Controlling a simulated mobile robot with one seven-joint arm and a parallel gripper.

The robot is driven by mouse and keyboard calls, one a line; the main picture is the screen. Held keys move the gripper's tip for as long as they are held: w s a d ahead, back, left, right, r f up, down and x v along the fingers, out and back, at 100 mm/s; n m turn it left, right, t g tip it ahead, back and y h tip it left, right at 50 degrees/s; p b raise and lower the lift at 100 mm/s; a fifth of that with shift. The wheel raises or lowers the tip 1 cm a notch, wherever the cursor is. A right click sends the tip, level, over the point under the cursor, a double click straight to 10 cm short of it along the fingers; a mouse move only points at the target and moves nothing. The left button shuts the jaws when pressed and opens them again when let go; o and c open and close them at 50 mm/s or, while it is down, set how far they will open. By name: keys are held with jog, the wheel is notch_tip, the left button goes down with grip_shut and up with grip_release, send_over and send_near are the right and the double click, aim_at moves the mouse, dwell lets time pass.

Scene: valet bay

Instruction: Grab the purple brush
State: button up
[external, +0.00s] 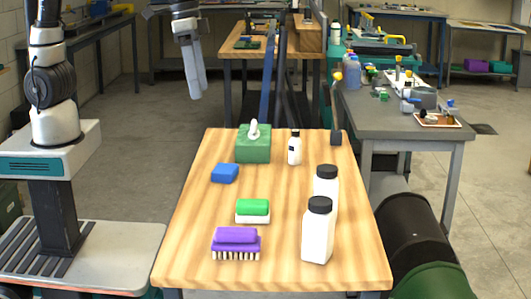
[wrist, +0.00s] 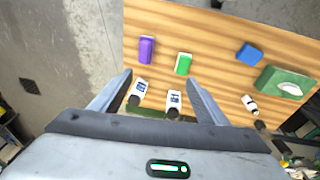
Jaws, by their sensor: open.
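The purple brush (external: 237,242) lies at the near left of the wooden table (external: 185,225), with pale bristles facing down. It also shows in the wrist view (wrist: 147,49), at the upper left beyond the fingers. My gripper (external: 198,92) hangs in the air beyond the table's far left corner in the external view, well apart from the brush. In the wrist view its two fingers (wrist: 158,88) are spread wide with nothing held between them.
A blue sponge (external: 225,173), a green tissue box (external: 267,147), a small white bottle (external: 294,149) and two larger black-capped white bottles (external: 318,235) (external: 326,186) stand on the table.

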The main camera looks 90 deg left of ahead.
jog(key=w+d+f+g+b, duration=0.1)
jog(key=w+d+f, duration=0.2)
jog(key=f, duration=0.2)
jog(key=w+d+f+b, duration=0.2)
jog(key=w+f, duration=0.1)
jog(key=f, duration=0.3)
jog(key=w+d+f+g+b, duration=0.1)
jog(key=w+d+f, duration=0.2)
jog(key=f, duration=0.2)
jog(key=b, duration=0.3)
send_over(236, 229)
jog(key=shift+y, duration=0.4)
notch_tip(236, 229, down, 12)
jog(key=shift+a, duration=0.1)
jog(key=shift+f+b, duration=0.55)
jog(key=shift+f, duration=2.4)
jog(key=c, duration=1.2)
jog(key=shift+r, duration=0.1)
